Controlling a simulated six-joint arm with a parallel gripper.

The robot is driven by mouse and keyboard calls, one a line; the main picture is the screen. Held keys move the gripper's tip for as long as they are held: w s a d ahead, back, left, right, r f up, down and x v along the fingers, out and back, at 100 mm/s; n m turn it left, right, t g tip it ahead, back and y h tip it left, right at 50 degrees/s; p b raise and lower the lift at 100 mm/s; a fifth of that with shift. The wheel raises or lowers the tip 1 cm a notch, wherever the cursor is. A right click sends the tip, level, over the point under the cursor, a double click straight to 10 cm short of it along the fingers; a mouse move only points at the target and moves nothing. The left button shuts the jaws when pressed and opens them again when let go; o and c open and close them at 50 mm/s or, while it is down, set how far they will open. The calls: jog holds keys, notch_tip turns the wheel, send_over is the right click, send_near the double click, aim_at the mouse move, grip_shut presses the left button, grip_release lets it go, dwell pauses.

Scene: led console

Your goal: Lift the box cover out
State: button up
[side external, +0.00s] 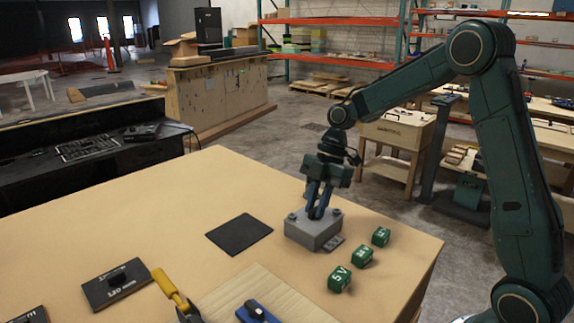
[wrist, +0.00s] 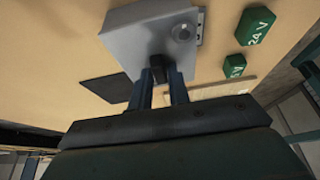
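The grey box (side external: 312,235) stands on the tan table, with its grey cover on top; it also shows in the wrist view (wrist: 140,35). A dark knob (wrist: 159,68) rises from the cover. My gripper (side external: 316,213) points down over the box, its two blue fingers at the cover. In the wrist view my gripper (wrist: 161,78) has one finger on each side of the knob, with little or no gap. I cannot tell whether the fingers press on it. The cover looks level and seated on the box.
Green voltage blocks (side external: 340,279) stand right of the box, near the table edge. A dark flat pad (side external: 239,234) lies to its left. A dark plate (side external: 117,284), a yellow-handled tool (side external: 170,288) and a wooden board (side external: 262,296) lie in front. The table's back left is clear.

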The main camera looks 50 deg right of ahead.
aim_at(316, 208)
grip_shut()
notch_tip(316, 208, up, 10)
dwell(0.7)
jog(key=shift+r, duration=0.15)
dwell(0.6)
jog(key=shift+r, duration=1.85)
jog(key=shift+w, duration=0.1)
